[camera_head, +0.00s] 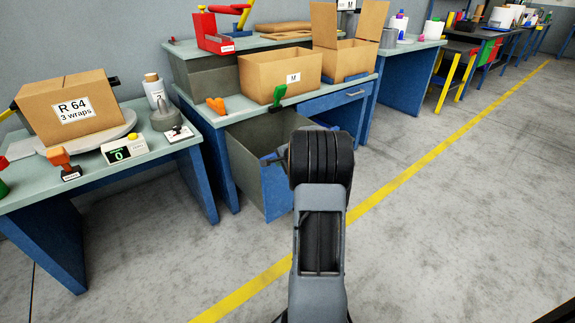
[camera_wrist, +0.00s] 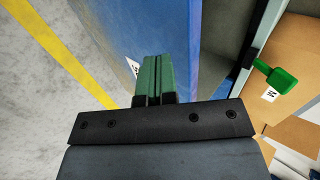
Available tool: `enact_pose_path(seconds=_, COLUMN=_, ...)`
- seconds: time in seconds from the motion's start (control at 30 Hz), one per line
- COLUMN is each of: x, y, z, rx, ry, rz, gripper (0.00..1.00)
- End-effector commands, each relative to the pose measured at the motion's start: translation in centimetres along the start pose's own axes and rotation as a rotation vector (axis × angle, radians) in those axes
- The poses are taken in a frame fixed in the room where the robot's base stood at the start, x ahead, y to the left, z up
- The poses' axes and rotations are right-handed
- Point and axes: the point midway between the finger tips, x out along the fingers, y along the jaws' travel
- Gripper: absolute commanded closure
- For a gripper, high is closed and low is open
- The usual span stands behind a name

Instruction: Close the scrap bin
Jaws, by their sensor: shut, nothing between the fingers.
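The scrap bin (camera_head: 262,180) stands open, pulled out from under the middle bench in the head view. It has a grey side and a blue front, and my arm hides part of its front and inside. In the wrist view, its blue front (camera_wrist: 195,40) fills the upper middle, with part of a white label at its left edge. My gripper (camera_wrist: 153,62) is shut and empty, its green fingers together in front of the blue panel. I cannot tell whether they touch it. In the head view my wrist mostly hides the gripper.
The middle bench carries an open carton (camera_head: 265,80) marked M and a green-handled tool (camera_head: 279,92) at its edge, above the bin. A blue drawer (camera_head: 335,99) is beside the bin. A left bench holds the R 64 box (camera_head: 95,120). The floor (camera_head: 430,220) at right is clear.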

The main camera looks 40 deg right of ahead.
Motion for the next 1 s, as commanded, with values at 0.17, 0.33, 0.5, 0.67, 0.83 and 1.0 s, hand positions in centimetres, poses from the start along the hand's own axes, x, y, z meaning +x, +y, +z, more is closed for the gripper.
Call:
enact_pose_path(seconds=0.17, x=1.2, y=-1.2, z=0.1, rx=-0.001, ry=-0.002, rz=0.001, gripper=1.0)
enact_pose_path(seconds=0.33, x=1.7, y=-1.7, z=0.0, rx=-0.001, ry=-0.001, rz=0.001, gripper=1.0)
enact_pose_path(seconds=0.5, x=1.8, y=-1.7, z=0.1, rx=0.0, ry=-0.001, rz=0.001, gripper=1.0)
enact_pose_path(seconds=0.67, x=1.8, y=-1.7, z=0.1, rx=0.0, ry=-0.001, rz=0.001, gripper=1.0)
enact_pose_path(seconds=0.83, x=1.9, y=-1.8, z=0.1, rx=0.0, ry=-0.001, rz=0.001, gripper=1.0)
enact_pose_path(seconds=1.0, x=2.3, y=-2.3, z=0.0, rx=0.001, ry=-0.001, rz=0.001, gripper=1.0)
